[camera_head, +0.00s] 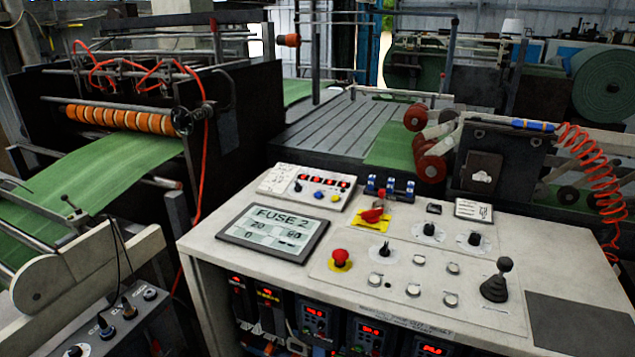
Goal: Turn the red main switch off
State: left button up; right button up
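A red rotary switch handle (372,215) sits on a yellow plate on the white control console (215,258), behind its middle. It looks like the red main switch; its handle points to the right and slightly up. A red mushroom button (340,257) on a yellow base stands nearer the front and to the left of it. A tilted display (273,233) at the console's left reads "FUSE 2". Neither of my grippers shows in the head view.
A black joystick (497,281) stands at the console's right, with black knobs (428,229) and several push buttons nearby. Blue fuse-like blocks (390,187) sit behind the red switch. A coiled red hose (590,165) hangs at the right. The space above the console is clear.

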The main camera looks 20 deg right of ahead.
aim_at(370, 216)
jog(key=i, duration=0.85)
jog(key=u, duration=0.05)
